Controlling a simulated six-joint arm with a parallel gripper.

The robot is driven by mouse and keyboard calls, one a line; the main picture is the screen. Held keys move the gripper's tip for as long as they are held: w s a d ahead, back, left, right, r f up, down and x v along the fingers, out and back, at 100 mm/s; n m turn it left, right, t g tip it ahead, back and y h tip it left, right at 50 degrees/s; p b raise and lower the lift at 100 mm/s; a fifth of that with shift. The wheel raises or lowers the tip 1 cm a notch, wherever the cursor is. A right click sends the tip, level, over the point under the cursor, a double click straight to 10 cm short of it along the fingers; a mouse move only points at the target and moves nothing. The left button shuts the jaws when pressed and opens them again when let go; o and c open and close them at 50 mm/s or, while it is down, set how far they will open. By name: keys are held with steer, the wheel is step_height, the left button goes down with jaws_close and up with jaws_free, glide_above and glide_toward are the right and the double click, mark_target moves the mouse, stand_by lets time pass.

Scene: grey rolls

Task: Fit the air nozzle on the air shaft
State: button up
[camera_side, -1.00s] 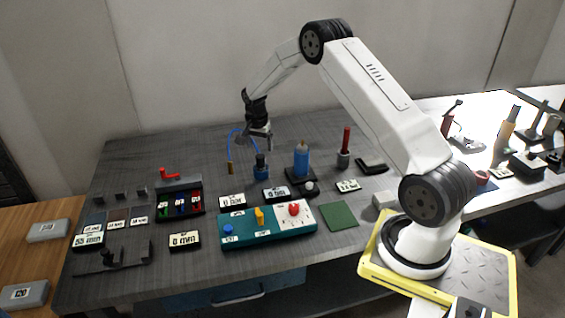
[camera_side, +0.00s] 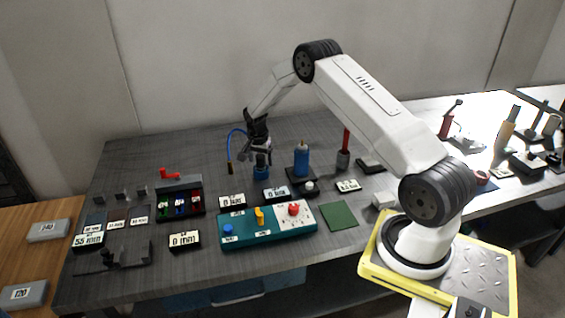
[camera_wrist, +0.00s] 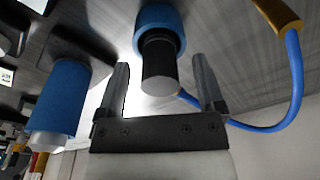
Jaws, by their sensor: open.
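A black cylindrical piece (camera_wrist: 160,66) stands in a round blue holder (camera_wrist: 165,17); the holder also shows in the side view (camera_side: 262,174). A blue hose (camera_wrist: 297,75) curves behind the black piece to a brass-coloured end (camera_wrist: 278,14). Which part is the air nozzle and which the air shaft, I cannot tell. My gripper (camera_side: 260,162) is open above the holder. In the wrist view its fingers stand either side of the black piece, with gaps visible.
A blue bottle (camera_side: 302,163) on a dark base stands right of the holder, with a red-handled tool (camera_side: 346,142) beyond it. A teal panel with knobs (camera_side: 262,236) and a rack of coloured pieces (camera_side: 180,200) lie in front.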

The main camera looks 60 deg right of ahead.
steer(key=shift+d+f, duration=0.1)
steer(key=shift+f, duration=0.55)
jaws_close()
